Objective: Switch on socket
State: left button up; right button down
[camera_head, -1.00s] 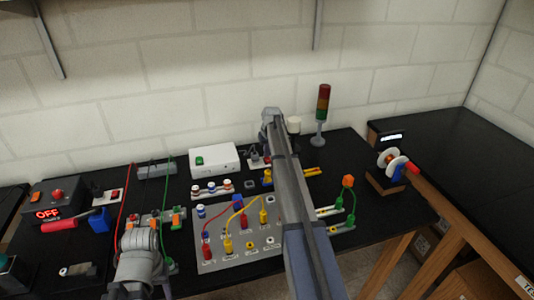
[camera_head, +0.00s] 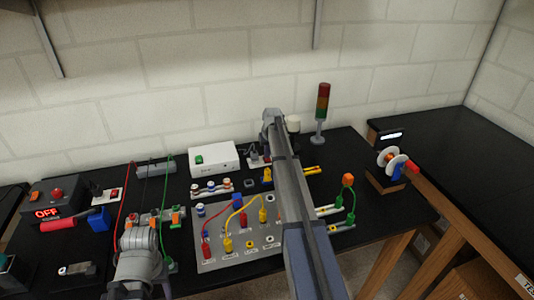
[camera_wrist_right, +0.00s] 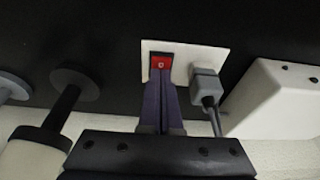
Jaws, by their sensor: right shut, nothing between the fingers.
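The socket is a white plate (camera_wrist_right: 185,62) in the right wrist view, with a red rocker switch (camera_wrist_right: 161,62) on its left half and a grey plug (camera_wrist_right: 205,80) with a cord in its right half. My right gripper (camera_wrist_right: 162,78) is shut and empty. Its fingertips are right at the lower edge of the red switch; I cannot tell whether they touch. In the head view the socket (camera_head: 254,160) is at the back of the table, partly hidden by my right arm. My left arm is at the lower left, its fingers not clear.
A white box (camera_head: 214,160) with a green button stands left of the socket. A signal tower (camera_head: 322,112) stands to its right. A second plate with a red switch (camera_head: 107,195) lies at the left. A grey board with leads (camera_head: 235,250) lies in front.

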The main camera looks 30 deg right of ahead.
pick_arm(q)
jog(key=shift+r, duration=0.15)
pick_arm(e)
jog(key=shift+r, duration=0.15)
pick_arm(q)
notch_tip(320, 180, up, 13)
jog(key=p, duration=1.3)
jog(key=shift+s+d+r, duration=0.15)
jog(key=shift+d, duration=0.3)
pick_arm(e)
jog(key=d+v, duration=0.1)
jog(key=v, duration=1.2)
jog(key=shift+a+r, duration=0.4)
jog(key=shift+a, duration=0.1)
pick_arm(q)
jog(key=shift+p, duration=0.35)
pick_arm(e)
jog(key=shift+w+d, duration=0.1)
jog(key=shift+w, duration=0.45)
pick_arm(q)
notch_tip(320, 180, down, 13)
jog(key=b, duration=1.3)
jog(key=shift+f, duration=0.2)
pick_arm(e)
jog(key=x, duration=1.4)
pick_arm(q)
jog(key=shift+b, duration=0.35)
